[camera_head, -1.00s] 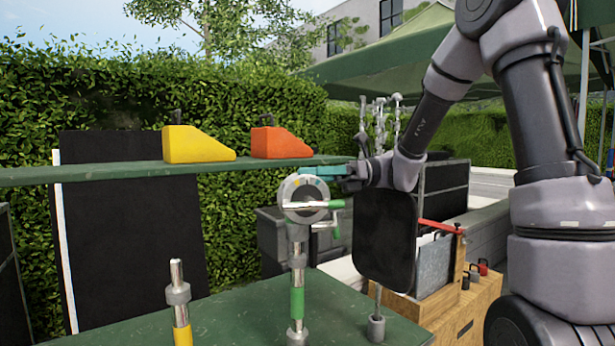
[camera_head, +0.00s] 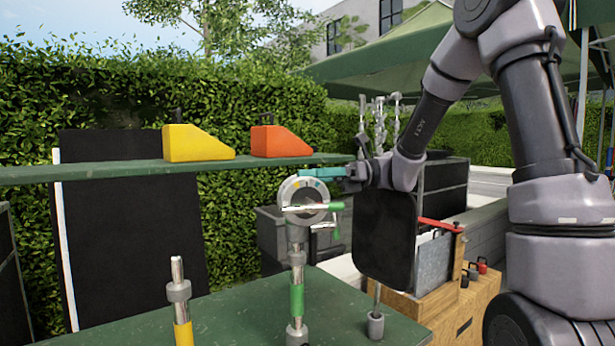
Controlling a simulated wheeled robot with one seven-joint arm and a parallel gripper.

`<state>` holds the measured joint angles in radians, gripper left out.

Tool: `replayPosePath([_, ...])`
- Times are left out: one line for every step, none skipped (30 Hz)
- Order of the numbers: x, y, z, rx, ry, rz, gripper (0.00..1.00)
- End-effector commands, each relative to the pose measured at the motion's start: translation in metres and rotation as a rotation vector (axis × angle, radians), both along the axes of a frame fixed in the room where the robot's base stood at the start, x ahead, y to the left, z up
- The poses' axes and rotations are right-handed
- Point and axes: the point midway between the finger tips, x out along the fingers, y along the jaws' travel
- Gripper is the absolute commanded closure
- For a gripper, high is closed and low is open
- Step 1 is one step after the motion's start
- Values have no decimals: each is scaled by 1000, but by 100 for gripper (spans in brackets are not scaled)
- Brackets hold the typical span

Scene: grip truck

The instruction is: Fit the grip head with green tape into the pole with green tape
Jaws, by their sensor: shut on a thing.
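The grip head (camera_head: 291,195) is a grey round disc with small coloured marks and side handles, one with green tape (camera_head: 331,206). It stands upright above the pole with green tape (camera_head: 297,299), a short metal pole on the green table. The head's stem lines up with the pole top; I cannot tell whether it sits inside. My gripper (camera_head: 312,175), with teal fingers, is shut on the grip head at its upper edge, coming in from the right. The fingertips are partly hidden against the disc.
A pole with yellow tape (camera_head: 182,332) stands left on the green table (camera_head: 240,320). Another short pole (camera_head: 375,327) stands to the right, below a black panel (camera_head: 385,238). A green shelf (camera_head: 100,174) behind holds yellow (camera_head: 195,144) and orange (camera_head: 280,142) wedges.

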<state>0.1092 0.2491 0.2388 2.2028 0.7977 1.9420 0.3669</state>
Motion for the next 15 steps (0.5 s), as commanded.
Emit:
replayPosePath([-2, 1, -6, 5, 27, 1, 100])
replayPosePath([-2, 1, -6, 5, 27, 1, 100])
replayPosePath([-2, 1, -6, 5, 27, 1, 100])
replayPosePath([-2, 1, -6, 5, 27, 1, 100])
replayPosePath([-2, 1, -6, 5, 27, 1, 100])
replayPosePath([-2, 1, -6, 5, 27, 1, 16])
replayPosePath([-2, 1, -6, 5, 27, 1, 5])
replayPosePath([-2, 1, -6, 5, 27, 1, 0])
replayPosePath([-2, 1, -6, 5, 27, 1, 0])
replayPosePath([-2, 1, -6, 4, 27, 2, 0])
replayPosePath([-2, 1, -6, 4, 27, 2, 0])
replayPosePath([-2, 1, -6, 4, 27, 2, 0])
replayPosePath([-2, 1, -7, 2, 27, 2, 0])
replayPosePath([-2, 1, -7, 2, 27, 2, 0])
replayPosePath([-2, 0, -7, 2, 26, 2, 0])
